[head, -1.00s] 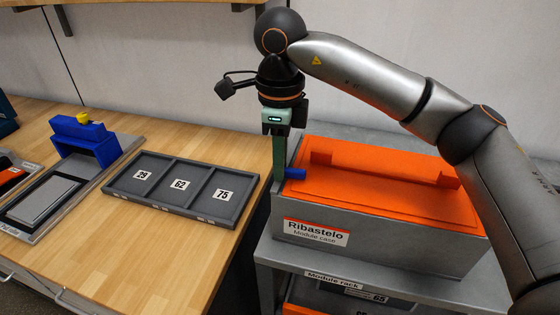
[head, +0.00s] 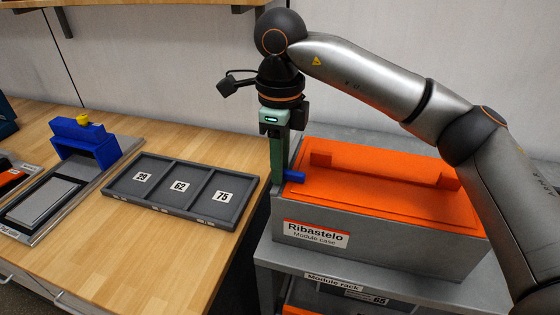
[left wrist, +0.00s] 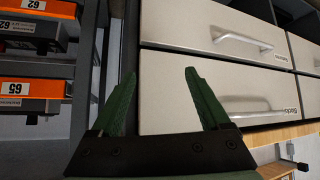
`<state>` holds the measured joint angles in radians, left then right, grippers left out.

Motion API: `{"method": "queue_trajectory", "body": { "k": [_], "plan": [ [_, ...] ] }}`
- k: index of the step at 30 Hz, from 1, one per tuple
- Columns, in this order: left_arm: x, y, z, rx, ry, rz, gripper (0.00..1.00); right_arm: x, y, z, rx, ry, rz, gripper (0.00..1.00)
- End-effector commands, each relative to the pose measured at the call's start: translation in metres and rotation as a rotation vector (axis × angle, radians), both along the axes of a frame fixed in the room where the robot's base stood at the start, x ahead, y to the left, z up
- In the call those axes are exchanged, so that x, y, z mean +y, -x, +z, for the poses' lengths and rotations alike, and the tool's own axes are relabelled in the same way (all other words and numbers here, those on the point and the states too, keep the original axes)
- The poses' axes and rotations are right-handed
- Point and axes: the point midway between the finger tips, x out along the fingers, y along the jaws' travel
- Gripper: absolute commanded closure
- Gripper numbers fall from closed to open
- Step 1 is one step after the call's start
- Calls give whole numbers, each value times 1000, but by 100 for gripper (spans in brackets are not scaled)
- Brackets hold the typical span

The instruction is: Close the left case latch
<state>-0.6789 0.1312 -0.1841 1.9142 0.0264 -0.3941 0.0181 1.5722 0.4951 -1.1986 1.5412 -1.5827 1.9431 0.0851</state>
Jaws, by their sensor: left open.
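The grey module case (head: 390,250) with an orange lid (head: 390,185) sits on the rack at right in the head view. The lid lies on the case. A blue latch (head: 295,177) sticks out at the lid's left end. My right gripper (head: 277,180) points down at that end, its green fingers right beside the latch. The fingers overlap in this view, so I cannot tell their gap or whether they touch the latch. My left gripper (left wrist: 159,73) shows only in the left wrist view, open and empty, in front of pale drawers.
A grey three-compartment tray (head: 182,190) lies on the wooden bench (head: 130,245) left of the case. A blue fixture (head: 88,142) with a yellow knob stands further left. Drawer handles (left wrist: 243,40) and orange-labelled modules (left wrist: 35,88) show in the left wrist view.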

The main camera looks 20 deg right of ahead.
Motion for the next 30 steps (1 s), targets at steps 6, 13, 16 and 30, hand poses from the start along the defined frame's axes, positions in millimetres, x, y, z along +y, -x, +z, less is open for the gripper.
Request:
{"method": "queue_trajectory", "body": {
  "k": [6,13,16,30],
  "plan": [
    [0,0,0,0,0,0,20,0,0,-1,1,-1,2,54],
    [0,0,0,0,0,0,20,1,0,4,-1,-1,2,54],
    [0,0,0,0,0,0,20,1,0,16,-1,0,2,54],
    [0,0,16,0,0,0,20,0,0,110,-1,0,0,54]
  ]
}}
